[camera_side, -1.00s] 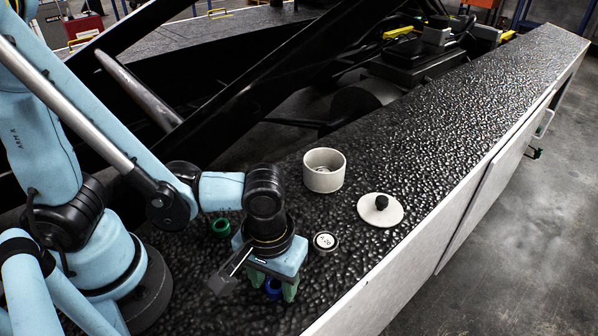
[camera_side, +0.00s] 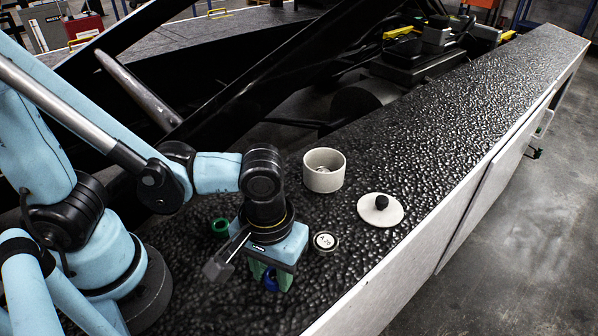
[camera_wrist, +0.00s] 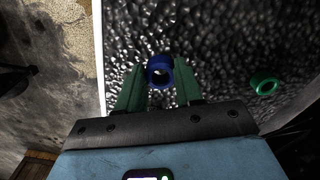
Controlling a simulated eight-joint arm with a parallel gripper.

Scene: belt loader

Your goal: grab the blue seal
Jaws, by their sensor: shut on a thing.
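The blue seal (camera_side: 270,283) is a short ring held between the green fingertips of my gripper (camera_side: 271,280), low over the black textured top. In the wrist view the blue seal (camera_wrist: 182,79) sits between the two green fingers of my gripper (camera_wrist: 160,74), its open end facing the camera. The fingers are shut on its sides. In the side view the fingers partly hide it. I cannot tell whether it still touches the surface.
A green seal (camera_side: 221,233) lies left of my gripper; it also shows in the wrist view (camera_wrist: 254,79). A small round white-topped part (camera_side: 325,241) lies close on the right. A pale cup (camera_side: 323,182) and a knobbed lid (camera_side: 372,213) stand farther back.

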